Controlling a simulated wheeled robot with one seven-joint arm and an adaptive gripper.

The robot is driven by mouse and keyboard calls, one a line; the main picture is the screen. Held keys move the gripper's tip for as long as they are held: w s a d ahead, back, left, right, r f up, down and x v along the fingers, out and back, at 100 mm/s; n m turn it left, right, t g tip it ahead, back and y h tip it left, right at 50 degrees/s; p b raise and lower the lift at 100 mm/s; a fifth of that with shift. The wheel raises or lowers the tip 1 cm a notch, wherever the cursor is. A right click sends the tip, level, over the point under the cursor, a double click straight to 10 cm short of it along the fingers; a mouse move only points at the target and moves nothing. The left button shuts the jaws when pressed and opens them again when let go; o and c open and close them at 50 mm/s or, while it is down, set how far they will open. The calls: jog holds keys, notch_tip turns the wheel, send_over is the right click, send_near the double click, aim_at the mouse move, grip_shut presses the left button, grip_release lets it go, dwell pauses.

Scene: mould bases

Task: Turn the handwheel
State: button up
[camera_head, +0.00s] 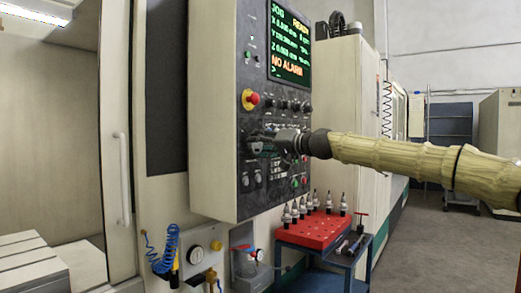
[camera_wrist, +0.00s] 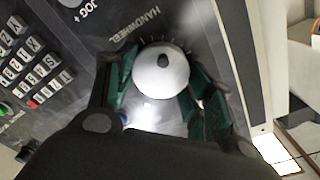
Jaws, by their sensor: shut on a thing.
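The handwheel (camera_wrist: 162,72) is a round pale metal wheel with a small dark knob, below the printed word HANDWHEEL in the wrist view. My gripper (camera_wrist: 168,95) has its green-padded fingers on both sides of the wheel and is shut on it. In the head view my gripper (camera_head: 262,143) reaches from the right to the dark control panel (camera_head: 222,100). The handwheel is mostly hidden there behind the gripper.
A red emergency button (camera_head: 252,98) sits on the panel above my gripper, with rows of knobs beside it. Below stands a blue cart with a red tray (camera_head: 318,236) of several tool holders. A keypad (camera_wrist: 28,65) lies left in the wrist view. Open floor is at the right.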

dwell(0.3)
jog(key=o, duration=1)
jog(key=shift+d, duration=0.1)
jog(key=v, duration=1.2)
jog(key=shift+f, duration=0.1)
